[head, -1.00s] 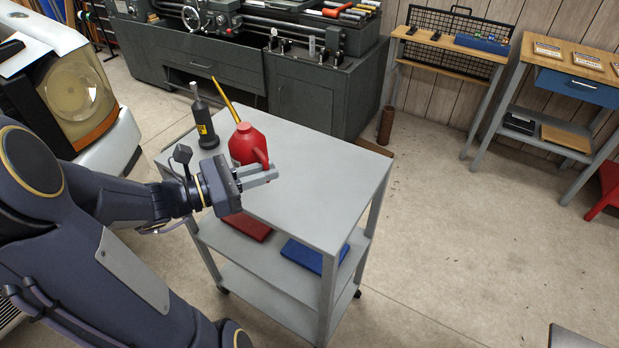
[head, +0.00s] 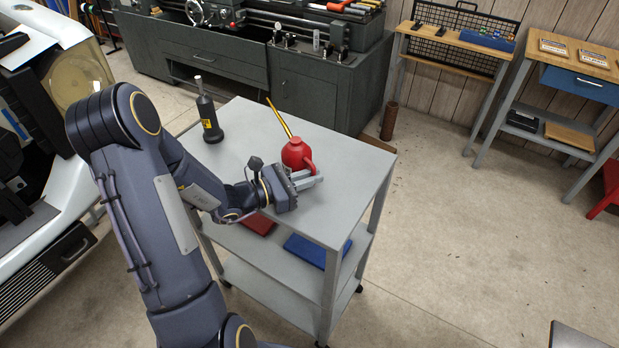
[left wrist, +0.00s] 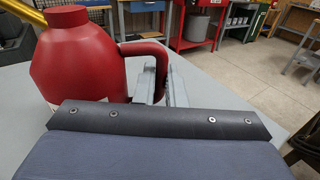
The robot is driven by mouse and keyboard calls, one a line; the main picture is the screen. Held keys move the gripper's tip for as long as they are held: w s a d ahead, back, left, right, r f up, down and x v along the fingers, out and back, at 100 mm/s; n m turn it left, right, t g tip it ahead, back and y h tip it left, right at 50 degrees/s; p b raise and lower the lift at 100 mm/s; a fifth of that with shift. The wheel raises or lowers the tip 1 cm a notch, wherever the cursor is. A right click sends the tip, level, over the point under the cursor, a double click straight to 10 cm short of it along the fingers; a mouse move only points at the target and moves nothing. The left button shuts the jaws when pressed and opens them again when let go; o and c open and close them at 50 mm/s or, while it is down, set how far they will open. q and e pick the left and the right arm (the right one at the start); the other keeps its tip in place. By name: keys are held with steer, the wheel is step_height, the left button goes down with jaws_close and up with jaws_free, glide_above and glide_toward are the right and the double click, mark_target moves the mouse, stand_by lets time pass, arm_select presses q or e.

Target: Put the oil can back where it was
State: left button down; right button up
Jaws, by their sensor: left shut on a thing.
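The red oil can (head: 296,153) with its long yellow spout (head: 279,117) is upright at the right part of the grey cart's top (head: 335,185). My left gripper (head: 308,180) is at the near side of the can, shut on its handle. In the left wrist view the can's red body (left wrist: 82,58) fills the left side, and its handle (left wrist: 148,48) runs down between the gripper's fingers (left wrist: 160,85). I cannot tell whether the can's base touches the cart top. My right gripper is not in view.
A dark bottle (head: 208,115) with a yellow label stands on the cart's far left. A red case (head: 259,222) and a blue case (head: 316,250) lie on the shelf below. A lathe (head: 230,40) stands behind.

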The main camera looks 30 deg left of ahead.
arm_select(q)
steer(key=shift+f, duration=0.15)
steer(key=shift+f, duration=0.2)
steer(key=c, duration=1.5)
jaws_free()
steer(key=shift+r, duration=0.15)
